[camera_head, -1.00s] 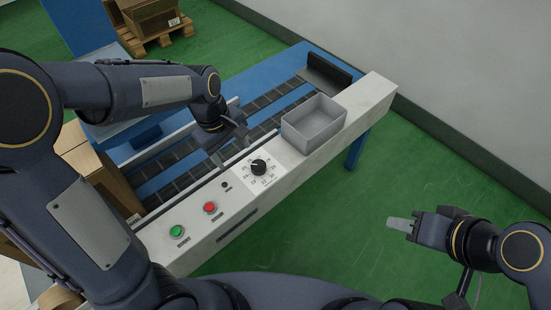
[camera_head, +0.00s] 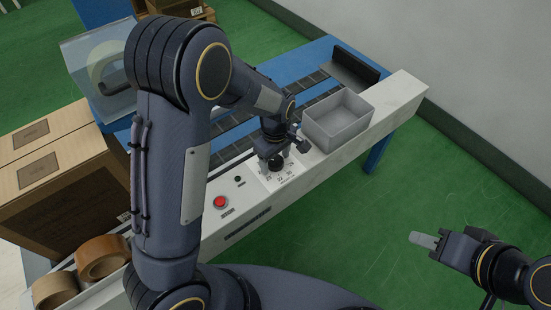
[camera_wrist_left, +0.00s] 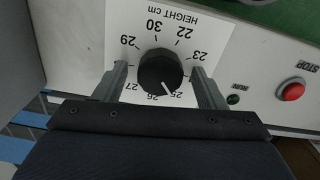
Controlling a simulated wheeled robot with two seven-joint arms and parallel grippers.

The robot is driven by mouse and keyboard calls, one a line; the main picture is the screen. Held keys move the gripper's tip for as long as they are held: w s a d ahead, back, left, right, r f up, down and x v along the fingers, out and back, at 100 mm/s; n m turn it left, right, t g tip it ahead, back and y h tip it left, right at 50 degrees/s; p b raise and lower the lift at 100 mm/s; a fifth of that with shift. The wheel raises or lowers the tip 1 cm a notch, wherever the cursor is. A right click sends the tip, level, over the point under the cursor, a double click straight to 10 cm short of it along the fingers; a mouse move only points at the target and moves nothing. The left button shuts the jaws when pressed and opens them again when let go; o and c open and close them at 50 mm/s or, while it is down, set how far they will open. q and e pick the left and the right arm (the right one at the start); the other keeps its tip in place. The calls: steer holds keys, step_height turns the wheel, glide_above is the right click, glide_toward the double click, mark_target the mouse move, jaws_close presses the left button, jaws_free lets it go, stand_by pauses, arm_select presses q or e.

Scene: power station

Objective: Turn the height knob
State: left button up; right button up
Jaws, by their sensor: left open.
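The height knob (camera_wrist_left: 160,72) is a round black dial on a white panel marked HEIGHT (CM). It also shows in the head view (camera_head: 276,163). Its white pointer line points close to 25. My left gripper (camera_head: 277,156) is at the knob; in the left wrist view its open fingers (camera_wrist_left: 160,82) stand one on each side of the knob, with small gaps visible. My right gripper (camera_head: 422,240) hangs over the green floor at the right, away from the panel. Its jaw gap cannot be made out.
A red STOP button (camera_head: 220,202) and a small dark RUN light (camera_head: 238,179) are left of the knob. A grey bin (camera_head: 338,122) stands just right of my left gripper. Cardboard boxes (camera_head: 60,165) and tape rolls (camera_head: 103,258) are at the left. My left arm hides part of the panel.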

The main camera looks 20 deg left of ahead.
arm_select(q)
steer(key=shift+c, duration=0.5)
steer(key=c, duration=0.9)
steer(key=shift+m, duration=0.3)
